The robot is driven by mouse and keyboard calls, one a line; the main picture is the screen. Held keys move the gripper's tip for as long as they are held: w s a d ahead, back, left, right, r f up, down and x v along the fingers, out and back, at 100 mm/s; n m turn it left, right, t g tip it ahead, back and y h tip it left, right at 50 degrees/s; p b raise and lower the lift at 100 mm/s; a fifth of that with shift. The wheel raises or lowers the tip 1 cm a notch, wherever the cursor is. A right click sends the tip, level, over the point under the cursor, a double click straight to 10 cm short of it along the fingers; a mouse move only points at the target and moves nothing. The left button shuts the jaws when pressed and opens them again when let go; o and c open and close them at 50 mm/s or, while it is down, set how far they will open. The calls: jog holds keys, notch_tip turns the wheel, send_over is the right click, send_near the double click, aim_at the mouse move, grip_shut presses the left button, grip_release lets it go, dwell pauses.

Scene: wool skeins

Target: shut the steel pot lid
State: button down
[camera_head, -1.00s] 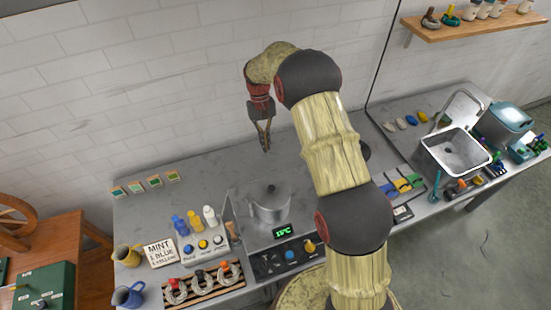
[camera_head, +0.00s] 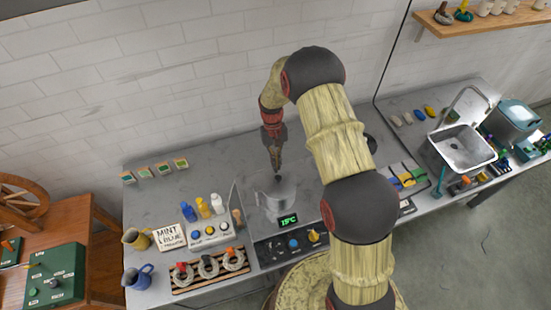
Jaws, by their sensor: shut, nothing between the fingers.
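The steel pot (camera_head: 272,200) stands on the grey worktop, just left of my arm. Its lid, with a dark knob, shows on top, but my gripper partly covers it from this view. I cannot tell whether the lid is fully seated. My gripper (camera_head: 276,169) points down right over the pot, with its fingers together and nothing between them. The fingertips are close to the knob; I cannot tell whether they touch it.
Small bottles (camera_head: 203,207) and a rack of wool skeins (camera_head: 208,268) are to the left. A sink (camera_head: 462,148) is at the right. The worktop behind the pot is clear.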

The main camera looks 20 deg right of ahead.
jog(key=shift+s, duration=0.15)
jog(key=shift+s+d+m, duration=0.2)
jog(key=shift+s+m, duration=0.4)
jog(key=shift+s, duration=0.3)
jog(key=shift+f, duration=0.1)
jog(key=v, duration=1.2)
jog(key=shift+w+d, duration=0.1)
jog(key=shift+w, duration=0.05)
